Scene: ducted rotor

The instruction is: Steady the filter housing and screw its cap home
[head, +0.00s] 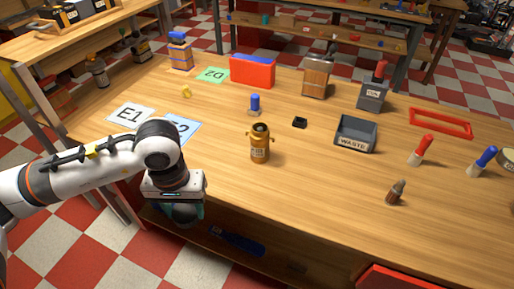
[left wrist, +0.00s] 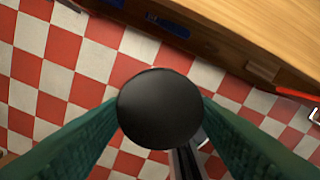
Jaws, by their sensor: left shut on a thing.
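The filter housing (head: 260,146) looks like a brass-coloured canister with small side lugs and a pale label. It stands upright on the table near the middle of the head view, with its top dark. My left gripper (head: 184,213) is at the table's front edge, left of the housing and apart from it. In the left wrist view its green fingers are shut on a round black piece (left wrist: 160,108), which looks like the cap. The piece hangs over the floor, and its underside is hidden. My right gripper is not in view.
A grey WASTE bin (head: 356,135), a small black block (head: 299,122) and a blue-topped piece (head: 255,104) stand around the housing. A brown-tipped tool (head: 396,192) and a red-handled one (head: 420,150) are to the right. The table front between gripper and housing is clear.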

